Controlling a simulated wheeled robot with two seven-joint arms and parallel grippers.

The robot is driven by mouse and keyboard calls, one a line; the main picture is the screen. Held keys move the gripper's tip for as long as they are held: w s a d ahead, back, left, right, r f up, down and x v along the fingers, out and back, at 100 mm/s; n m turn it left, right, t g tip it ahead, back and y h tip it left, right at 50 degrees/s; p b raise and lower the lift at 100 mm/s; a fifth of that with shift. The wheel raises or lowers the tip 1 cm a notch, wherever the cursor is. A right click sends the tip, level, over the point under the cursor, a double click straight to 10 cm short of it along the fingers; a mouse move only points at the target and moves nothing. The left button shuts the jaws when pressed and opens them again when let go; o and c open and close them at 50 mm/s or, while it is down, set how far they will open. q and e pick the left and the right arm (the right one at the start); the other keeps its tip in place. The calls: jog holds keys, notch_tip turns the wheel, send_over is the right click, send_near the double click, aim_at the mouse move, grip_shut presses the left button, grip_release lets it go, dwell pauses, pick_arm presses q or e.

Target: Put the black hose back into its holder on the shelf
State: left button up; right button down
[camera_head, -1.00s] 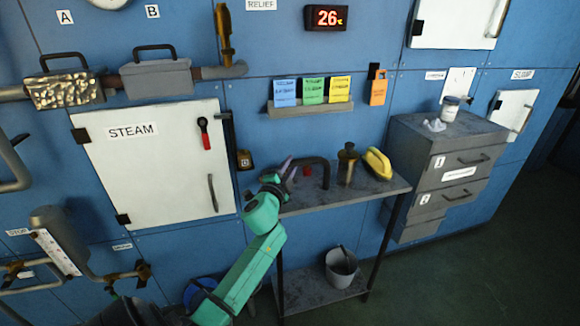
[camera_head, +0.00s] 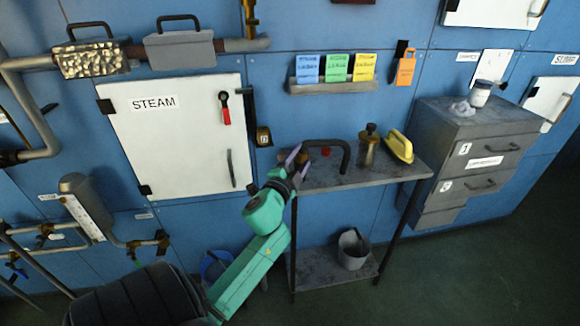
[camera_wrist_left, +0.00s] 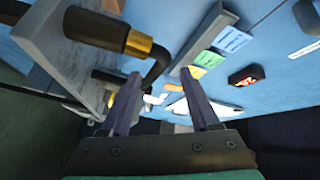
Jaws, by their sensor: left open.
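The black hose (camera_head: 333,144) is a dark arch on the left part of the grey metal shelf (camera_head: 368,180). In the left wrist view a black cylinder with a brass band (camera_wrist_left: 138,42) leads into a dark bend (camera_wrist_left: 160,65), which looks like the hose. My left gripper (camera_head: 297,160), on a green arm, is at the shelf's left end, beside the hose's left end. It is open with nothing between its fingers, which also show in the left wrist view (camera_wrist_left: 160,85). Whether it touches the hose is unclear. I cannot make out the holder with certainty. My right gripper is not in view.
A brass-topped can (camera_head: 368,150) and a yellow object (camera_head: 399,147) stand on the shelf, right of the hose. A card rack (camera_head: 333,86) hangs above. A small labelled box (camera_head: 264,136) is on the wall at left. A bucket (camera_head: 353,250) stands below.

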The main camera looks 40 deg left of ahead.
pick_arm(q)
jog(key=b+v, duration=0.1)
jog(key=v, duration=0.6)
jog(key=shift+s, duration=0.15)
jog(key=s+d+f+n+g+h, duration=0.2)
jog(key=f+g, duration=0.2)
jog(key=f, duration=1.3)
jog(key=s+d+f+n+g+h, duration=0.2)
jog(key=d+f+g, duration=0.1)
jog(key=f, duration=1.4)
jog(key=s+d+f+n+g+h+p, duration=0.1)
jog(key=s+d+f+g, duration=0.2)
jog(key=s+f, duration=0.5)
jog(key=s+d+f+g+h, duration=0.1)
jog(key=s+d+f+g, duration=0.2)
jog(key=s+f, duration=0.45)
jog(key=s+d+f+n+g, duration=0.1)
jog(key=s+d+f+g, duration=0.1)
jog(key=s+f, duration=0.6)
jog(key=s+g, duration=0.1)
jog(key=s, duration=0.4)
jog(key=shift+s+n, duration=0.2)
jog(key=shift+n, duration=0.2)
jog(key=shift+d, duration=0.15)
